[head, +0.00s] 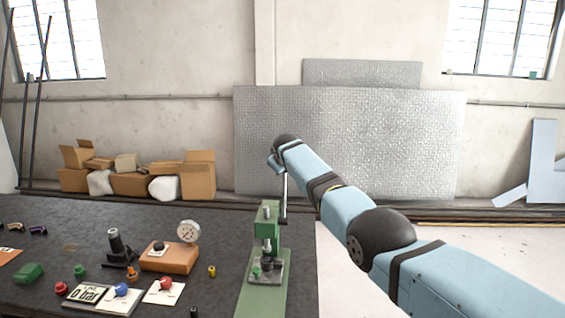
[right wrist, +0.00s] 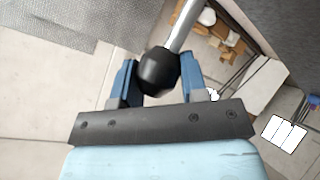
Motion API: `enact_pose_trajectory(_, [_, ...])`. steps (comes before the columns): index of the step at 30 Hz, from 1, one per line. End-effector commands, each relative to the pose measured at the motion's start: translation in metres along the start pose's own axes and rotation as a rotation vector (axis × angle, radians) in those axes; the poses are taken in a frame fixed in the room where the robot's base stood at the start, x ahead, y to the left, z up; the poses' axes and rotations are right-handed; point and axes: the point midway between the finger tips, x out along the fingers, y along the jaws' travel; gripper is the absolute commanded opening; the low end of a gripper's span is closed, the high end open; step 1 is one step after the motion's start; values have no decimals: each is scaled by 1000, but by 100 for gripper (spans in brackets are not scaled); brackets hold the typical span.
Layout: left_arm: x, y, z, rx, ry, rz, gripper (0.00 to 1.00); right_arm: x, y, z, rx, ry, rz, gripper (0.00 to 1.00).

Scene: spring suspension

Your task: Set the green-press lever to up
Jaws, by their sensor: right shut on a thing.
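The green press (head: 267,228) stands on a green base at the right end of the dark table. Its lever (head: 284,194) is a thin silver rod that stands nearly upright at the press's right side. In the right wrist view the rod (right wrist: 184,27) ends in a black knob (right wrist: 157,74). My right gripper (right wrist: 158,66) is shut on this knob, with one blue finger on each side. In the head view my right gripper (head: 275,163) is above the press, and the knob is hidden there. My left gripper is in neither view.
The table (head: 215,280) holds a gauge (head: 188,231) on an orange block (head: 170,257), a black device (head: 116,246), a sign reading "0 bar" (head: 87,296) and several small coloured parts left of the press. Cardboard boxes (head: 198,175) lie by the back wall.

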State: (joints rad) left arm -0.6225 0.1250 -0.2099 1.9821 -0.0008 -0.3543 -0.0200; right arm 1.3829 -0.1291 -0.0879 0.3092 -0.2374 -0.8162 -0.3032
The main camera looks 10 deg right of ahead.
Motion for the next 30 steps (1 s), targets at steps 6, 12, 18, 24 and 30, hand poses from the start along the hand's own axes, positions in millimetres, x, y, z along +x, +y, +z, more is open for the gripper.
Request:
enact_pose_trajectory(6, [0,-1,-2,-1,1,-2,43,2,2,6,2,-23,-11,0])
enact_pose_trajectory(12, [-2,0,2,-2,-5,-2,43,3,2,7,2,-24,-12,0])
enact_pose_trajectory(18, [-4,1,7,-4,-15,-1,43,3,2,7,2,-24,-12,58])
enact_pose_trajectory(24, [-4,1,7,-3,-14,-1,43,2,0,6,2,-22,-13,63])
enact_pose_trajectory(30, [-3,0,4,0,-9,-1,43,2,-1,4,2,-20,-14,63])
